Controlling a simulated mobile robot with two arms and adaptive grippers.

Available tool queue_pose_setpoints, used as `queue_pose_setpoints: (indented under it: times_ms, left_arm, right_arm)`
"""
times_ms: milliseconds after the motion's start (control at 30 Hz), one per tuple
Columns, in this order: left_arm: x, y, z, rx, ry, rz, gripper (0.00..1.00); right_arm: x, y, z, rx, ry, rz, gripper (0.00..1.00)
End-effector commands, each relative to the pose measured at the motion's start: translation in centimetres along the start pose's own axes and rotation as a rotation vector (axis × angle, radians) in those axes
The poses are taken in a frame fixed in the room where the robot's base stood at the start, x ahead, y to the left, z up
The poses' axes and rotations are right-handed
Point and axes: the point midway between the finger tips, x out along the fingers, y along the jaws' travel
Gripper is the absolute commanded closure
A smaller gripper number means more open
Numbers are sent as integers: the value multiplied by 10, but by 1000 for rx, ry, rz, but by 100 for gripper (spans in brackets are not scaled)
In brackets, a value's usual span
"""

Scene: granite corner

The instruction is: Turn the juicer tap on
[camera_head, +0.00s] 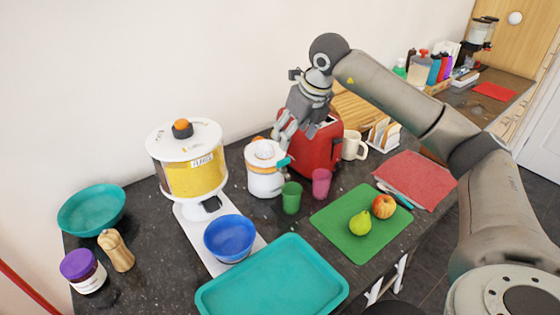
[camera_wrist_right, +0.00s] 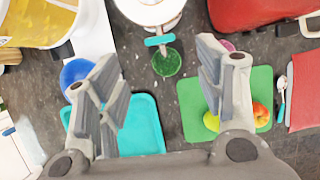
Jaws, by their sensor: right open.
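The juicer (camera_head: 262,182) is a white body with an orange band and a white top, standing on the dark counter. Its teal tap (camera_head: 284,161) sticks out at the front right, above a green cup (camera_head: 291,198). My right gripper (camera_head: 292,130) is open and empty, above and just behind the tap, close to the red toaster. In the right wrist view the tap (camera_wrist_right: 158,40) lies between the two spread fingers, further off, and the green cup (camera_wrist_right: 166,62) shows below it. I see no contact with the tap. My left gripper is not in view.
A red toaster (camera_head: 322,152) stands right beside the juicer, and a pink cup (camera_head: 321,183) is in front of it. A yellow-filled dispenser (camera_head: 193,178) is to the left. A teal tray (camera_head: 272,283) and a green board (camera_head: 340,222) with fruit lie in front.

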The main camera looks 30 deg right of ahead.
Motion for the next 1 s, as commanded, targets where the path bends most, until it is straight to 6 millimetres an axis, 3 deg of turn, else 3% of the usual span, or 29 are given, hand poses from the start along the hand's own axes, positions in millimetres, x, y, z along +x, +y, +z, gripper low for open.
queue_pose_setpoints:
  times_ms: [167, 600, 1000]
  left_arm:
    - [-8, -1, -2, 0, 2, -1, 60]
    - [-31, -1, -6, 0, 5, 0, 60]
    - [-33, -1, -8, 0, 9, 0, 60]
  right_arm:
    - [17, 0, 0, -1, 5, 0, 38]
    - [93, 0, 0, 0, 3, 1, 38]
    - [106, 1, 0, -2, -1, 1, 38]
